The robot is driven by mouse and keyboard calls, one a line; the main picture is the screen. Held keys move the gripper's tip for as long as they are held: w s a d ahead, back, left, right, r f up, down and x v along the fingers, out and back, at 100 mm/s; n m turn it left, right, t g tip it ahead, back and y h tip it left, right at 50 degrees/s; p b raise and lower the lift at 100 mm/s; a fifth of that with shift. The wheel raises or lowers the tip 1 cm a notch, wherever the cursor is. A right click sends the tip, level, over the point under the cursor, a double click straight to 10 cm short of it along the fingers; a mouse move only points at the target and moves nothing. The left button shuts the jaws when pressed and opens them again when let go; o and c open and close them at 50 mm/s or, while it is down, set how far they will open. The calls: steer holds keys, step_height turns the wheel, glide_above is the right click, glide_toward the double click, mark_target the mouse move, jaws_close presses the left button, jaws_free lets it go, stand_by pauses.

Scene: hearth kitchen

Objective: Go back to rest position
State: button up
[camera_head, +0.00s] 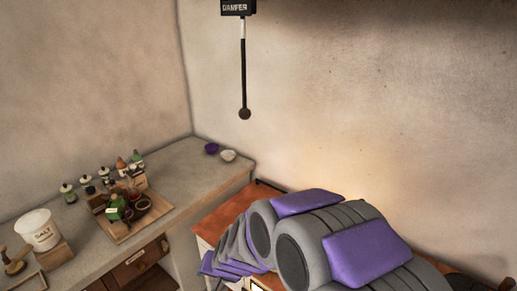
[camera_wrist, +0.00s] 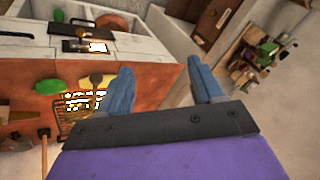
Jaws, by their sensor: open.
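My gripper (camera_wrist: 164,92) shows in the wrist view with its two blue-grey fingers spread wide apart. Nothing is between the fingers; bare floor and the edge of an orange-brown surface show behind them. In the head view my grey and purple arm is folded low at the right and middle, and the fingers cannot be made out there.
A stone counter (camera_head: 185,165) runs along the left wall with a wooden tray (camera_head: 122,233) of bottles and jars, a white salt tub (camera_head: 38,230), and purple (camera_head: 211,149) and white (camera_head: 228,155) bowls. A damper handle (camera_head: 244,75) hangs above. An orange-brown worktop (camera_wrist: 150,85) holds a green item (camera_wrist: 48,87).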

steer(key=s+d+r+g+h, duration=0.2)
steer(key=s+d+r, duration=0.3)
steer(key=s+d, duration=0.8)
steer(key=s+d+r+n+g+h, duration=0.1)
steer(key=s+d+r, duration=0.5)
steer(key=s+d, duration=0.7)
steer(key=s+g+h, duration=0.1)
steer(key=s+g, duration=0.1)
steer(key=s, duration=0.1)
steer(key=shift+g, duration=0.4)
